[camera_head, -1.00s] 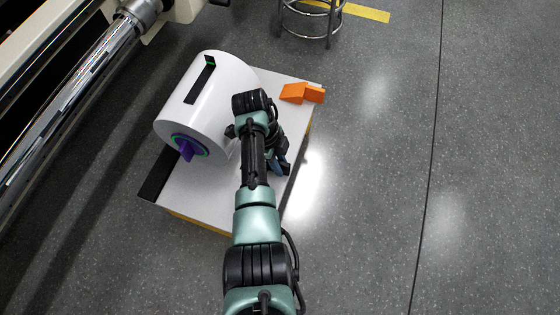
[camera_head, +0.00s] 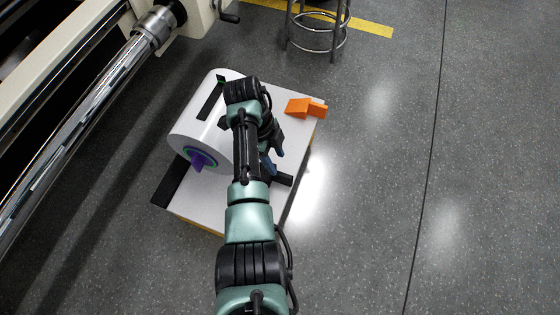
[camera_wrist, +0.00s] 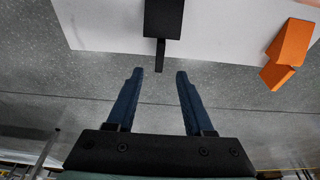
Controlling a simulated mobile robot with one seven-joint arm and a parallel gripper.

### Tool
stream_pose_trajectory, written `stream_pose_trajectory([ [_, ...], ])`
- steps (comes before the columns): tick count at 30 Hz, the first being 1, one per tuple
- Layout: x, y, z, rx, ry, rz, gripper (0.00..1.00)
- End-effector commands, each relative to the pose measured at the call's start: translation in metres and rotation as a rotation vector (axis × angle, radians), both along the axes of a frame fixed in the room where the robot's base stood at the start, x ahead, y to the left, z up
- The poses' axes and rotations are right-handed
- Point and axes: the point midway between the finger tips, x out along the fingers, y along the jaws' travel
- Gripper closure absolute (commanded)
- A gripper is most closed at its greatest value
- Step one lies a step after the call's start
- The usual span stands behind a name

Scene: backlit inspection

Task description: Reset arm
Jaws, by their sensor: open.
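My gripper (camera_wrist: 160,73) is open and empty in the wrist view, with its two dark blue fingers apart. In the head view my gripper (camera_head: 272,163) hangs over the right side of the small white-topped table (camera_head: 208,199), partly hidden by my arm. A black block (camera_wrist: 164,18) with a thin tab lies at the table's edge, and the tab points toward the gap between the fingertips. In the head view the black block (camera_head: 283,179) shows just beside the fingers. I cannot tell whether they touch.
A large white roll (camera_head: 190,125) with a purple hub (camera_head: 200,159) rests on the table's left part. Orange blocks (camera_head: 305,108) sit at its far right corner. A machine with a metal roller (camera_head: 105,85) stands at left, a stool (camera_head: 318,35) behind. Floor at right is clear.

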Motion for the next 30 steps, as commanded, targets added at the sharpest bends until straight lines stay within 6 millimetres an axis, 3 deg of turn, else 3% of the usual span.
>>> stream_pose_trajectory([
  [1, 0.001, 0.003, 0.014, 0.001, -0.001, 0.001, 0.48],
  [6, 0.002, 0.007, 0.031, 0.000, -0.001, 0.001, 0.48],
  [17, 0.003, 0.009, 0.035, 0.000, 0.000, 0.001, 0.48],
  [20, 0.015, 0.009, 0.047, 0.016, -0.046, 0.042, 0.48],
  [23, 0.048, 0.008, 0.080, 0.043, -0.169, 0.157, 0.48],
  [26, 0.090, 0.008, 0.137, 0.046, -0.357, 0.337, 0.48],
  [30, 0.136, 0.003, 0.235, -0.036, -0.630, 0.599, 0.48],
])
